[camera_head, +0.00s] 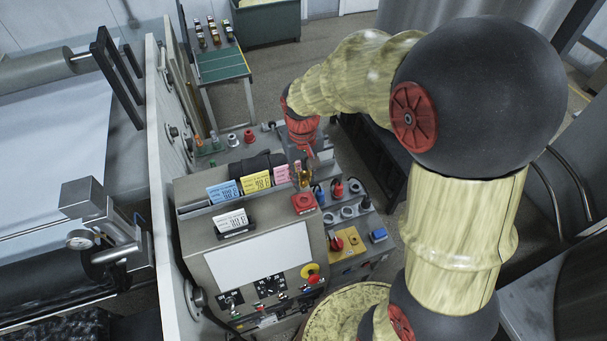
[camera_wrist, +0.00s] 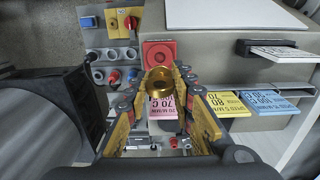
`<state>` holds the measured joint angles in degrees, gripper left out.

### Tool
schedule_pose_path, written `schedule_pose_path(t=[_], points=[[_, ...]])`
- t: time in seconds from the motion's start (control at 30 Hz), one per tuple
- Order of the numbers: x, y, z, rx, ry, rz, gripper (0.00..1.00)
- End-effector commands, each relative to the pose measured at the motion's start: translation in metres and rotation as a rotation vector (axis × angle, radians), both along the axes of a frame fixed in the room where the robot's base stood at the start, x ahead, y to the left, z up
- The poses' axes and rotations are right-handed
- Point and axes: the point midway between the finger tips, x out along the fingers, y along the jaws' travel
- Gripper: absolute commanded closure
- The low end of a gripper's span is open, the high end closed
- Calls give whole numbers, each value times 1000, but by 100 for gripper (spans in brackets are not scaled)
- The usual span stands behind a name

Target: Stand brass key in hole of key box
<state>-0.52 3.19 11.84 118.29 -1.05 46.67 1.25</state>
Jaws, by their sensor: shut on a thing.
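My gripper (camera_wrist: 160,100) is shut on the brass key (camera_wrist: 160,82), whose round, gold-coloured end shows between the fingers in the wrist view. In the head view the brass key (camera_head: 305,178) hangs below my gripper, above the back right of the console. The key is apart from these holes. Its lower end is hidden.
A red square block (camera_head: 303,203) lies close beside the key. Pink, yellow and blue cards (camera_head: 256,183) stand in a rack along the console's back. A white card (camera_head: 230,221) stands in front. A green-topped table (camera_head: 222,65) is farther back.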

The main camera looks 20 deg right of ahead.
Motion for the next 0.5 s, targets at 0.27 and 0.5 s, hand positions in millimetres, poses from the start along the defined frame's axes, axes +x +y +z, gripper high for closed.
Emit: schedule_pose_path(t=[0.27, 0.5], points=[[0, 0, -16, 0, 1, 0, 100], [0, 0, -37, 0, 1, 0, 100]])
